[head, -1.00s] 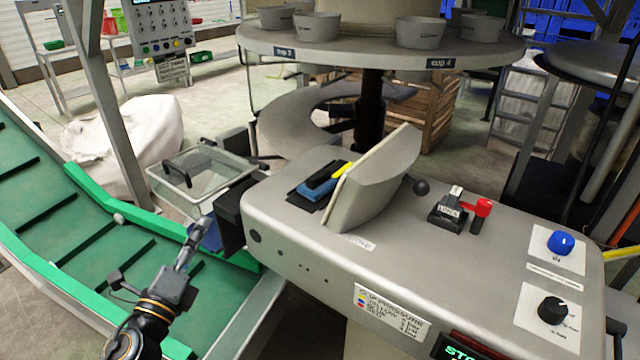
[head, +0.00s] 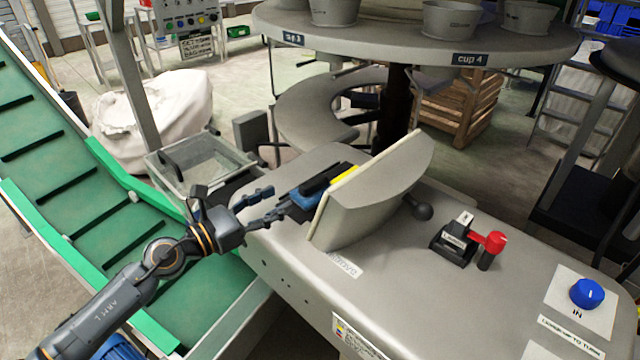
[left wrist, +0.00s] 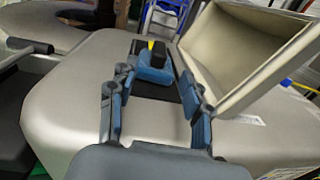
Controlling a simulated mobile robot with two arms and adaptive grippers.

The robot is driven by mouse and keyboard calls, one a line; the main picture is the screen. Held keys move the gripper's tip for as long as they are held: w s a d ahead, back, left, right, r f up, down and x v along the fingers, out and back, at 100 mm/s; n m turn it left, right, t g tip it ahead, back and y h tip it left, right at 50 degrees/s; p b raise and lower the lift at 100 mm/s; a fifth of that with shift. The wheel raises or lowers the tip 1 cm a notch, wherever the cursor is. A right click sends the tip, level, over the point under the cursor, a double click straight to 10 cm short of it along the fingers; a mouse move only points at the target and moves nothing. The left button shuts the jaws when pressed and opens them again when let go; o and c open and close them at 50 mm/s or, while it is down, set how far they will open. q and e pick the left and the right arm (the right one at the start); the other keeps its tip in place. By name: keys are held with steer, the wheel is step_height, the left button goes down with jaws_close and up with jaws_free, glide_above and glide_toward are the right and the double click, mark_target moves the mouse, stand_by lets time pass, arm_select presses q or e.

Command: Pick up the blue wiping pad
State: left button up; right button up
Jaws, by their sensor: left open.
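The blue wiping pad (head: 306,197) has a black handle on top and lies on a dark mat on the grey machine housing, beside the tilted hopper-like box. My left gripper (head: 277,202) is open, with its fingers pointing at the pad's near end from the left. In the left wrist view the pad (left wrist: 154,75) shows ahead between the two spread fingers, with nothing gripped. I cannot tell whether a fingertip touches it. My right gripper is in neither view.
The grey tilted box (head: 375,190) stands close on the pad's right. A yellow item (head: 345,173) lies by the pad's far end. A red-handled lever (head: 490,242) stands at the right.

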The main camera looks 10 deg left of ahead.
mark_target(313, 180)
arm_select(q)
steer(key=x, duration=0.3)
steer(key=p+x, duration=0.1)
steer(key=shift+w+d+r, duration=0.2)
steer(key=shift+r, duration=0.05)
steer(key=shift+w+d+f, duration=0.15)
steer(key=shift+w+d, duration=0.2)
steer(key=shift+w, duration=0.05)
steer(key=p+x, duration=0.1)
steer(key=x, duration=0.3)
steer(key=shift+w+d, duration=0.2)
steer(key=shift+w, duration=0.1)
steer(key=shift+w+d, duration=0.25)
steer(key=shift+w, duration=0.05)
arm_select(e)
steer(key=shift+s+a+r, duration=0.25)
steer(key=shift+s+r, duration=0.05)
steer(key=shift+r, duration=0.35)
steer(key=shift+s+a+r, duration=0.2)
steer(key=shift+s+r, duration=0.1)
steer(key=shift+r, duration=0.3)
arm_select(q)
jaws_close()
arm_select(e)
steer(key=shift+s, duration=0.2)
